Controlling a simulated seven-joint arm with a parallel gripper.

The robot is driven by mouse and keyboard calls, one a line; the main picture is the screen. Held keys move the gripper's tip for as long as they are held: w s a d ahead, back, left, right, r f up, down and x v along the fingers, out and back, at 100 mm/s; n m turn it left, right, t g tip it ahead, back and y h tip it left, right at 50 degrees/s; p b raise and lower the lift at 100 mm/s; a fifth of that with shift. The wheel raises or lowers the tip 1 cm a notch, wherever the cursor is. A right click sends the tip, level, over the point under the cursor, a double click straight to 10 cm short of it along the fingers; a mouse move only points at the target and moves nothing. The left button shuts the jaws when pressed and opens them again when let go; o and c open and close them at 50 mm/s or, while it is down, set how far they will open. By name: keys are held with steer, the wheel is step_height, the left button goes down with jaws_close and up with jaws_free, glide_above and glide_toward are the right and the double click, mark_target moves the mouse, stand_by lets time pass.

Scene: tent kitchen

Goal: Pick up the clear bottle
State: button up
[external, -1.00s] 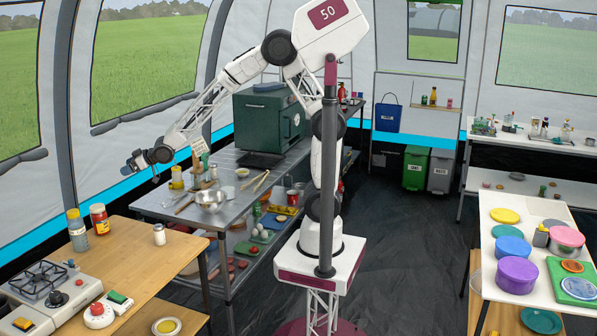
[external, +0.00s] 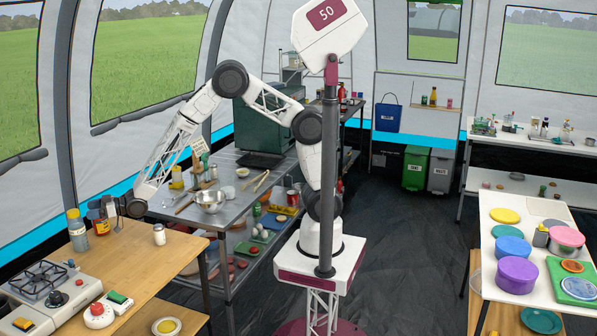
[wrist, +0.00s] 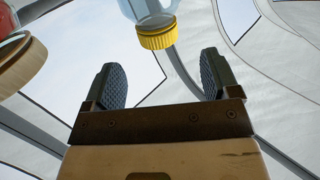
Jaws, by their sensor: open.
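The clear bottle (external: 78,238) with a yellow cap stands upright on the wooden table, left of the red jar. In the wrist view the clear bottle (wrist: 148,10) shows at the top edge with its yellow cap pointing down the picture, beyond my fingertips. My gripper (external: 103,209) is low over the table, overlapping the red jar in the external view. In the wrist view my gripper (wrist: 162,75) is open, with nothing between its two dark fingers. The cap lies roughly in line with the gap, apart from the fingers.
The red jar (external: 102,230) stands close to the right of the bottle, partly hidden by my gripper. A small shaker (external: 159,235) stands further right. A gas stove (external: 42,281) is in front. Bare wooden tabletop (external: 150,270) lies between them. The steel table (external: 165,205) is behind.

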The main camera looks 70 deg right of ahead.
mark_target(73, 211)
steer(key=shift+w, duration=0.1)
steer(key=shift+x, duration=1.2)
steer(key=shift+x, duration=2.6)
steer(key=c, duration=1.3)
